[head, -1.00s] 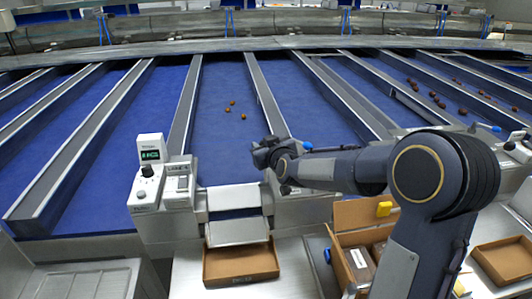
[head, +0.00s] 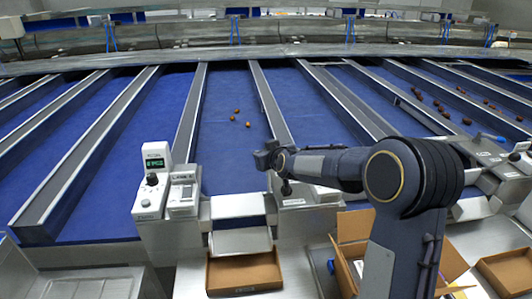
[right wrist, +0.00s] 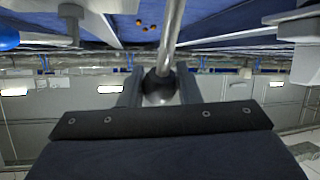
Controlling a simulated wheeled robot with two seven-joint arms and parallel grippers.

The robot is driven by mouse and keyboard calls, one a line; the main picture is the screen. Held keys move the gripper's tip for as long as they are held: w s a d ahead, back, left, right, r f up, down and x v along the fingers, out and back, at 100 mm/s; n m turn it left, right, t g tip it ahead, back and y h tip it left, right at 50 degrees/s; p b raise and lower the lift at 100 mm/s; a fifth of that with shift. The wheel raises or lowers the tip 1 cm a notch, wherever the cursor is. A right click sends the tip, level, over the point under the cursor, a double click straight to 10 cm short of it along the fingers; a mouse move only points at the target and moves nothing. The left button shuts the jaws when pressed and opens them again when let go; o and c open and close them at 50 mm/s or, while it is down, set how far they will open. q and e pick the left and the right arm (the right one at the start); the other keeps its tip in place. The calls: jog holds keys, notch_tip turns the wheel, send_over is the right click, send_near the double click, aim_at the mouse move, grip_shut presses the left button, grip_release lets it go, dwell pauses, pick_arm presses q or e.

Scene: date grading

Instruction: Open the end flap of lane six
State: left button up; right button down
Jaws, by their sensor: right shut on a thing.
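The lane in the middle of the head view has a blue belt (head: 225,160) with a few dates (head: 236,119) on it. At its near end is a pale metal flap (head: 238,207), with a sloping metal plate (head: 240,241) below it. The flap looks closed, though this is hard to tell. My right gripper (head: 272,160) is at the right side of this lane end. In the right wrist view it is shut on the dark ball knob (right wrist: 158,86) of a metal lever rod (right wrist: 172,35). My left gripper is out of view.
A control post (head: 154,180) with a green display stands left of the lane end, its lane number unclear. An open cardboard tray (head: 244,287) sits below the plate. An open carton (head: 352,226) is partly behind my right arm.

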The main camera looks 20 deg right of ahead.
jog(key=shift+d+f, duration=0.1)
jog(key=shift+f, duration=0.05)
jog(key=c, duration=1.1)
grip_release()
jog(key=shift+s, duration=0.1)
jog(key=shift+s+r, duration=0.2)
jog(key=v, duration=0.7)
jog(key=shift+s, duration=0.15)
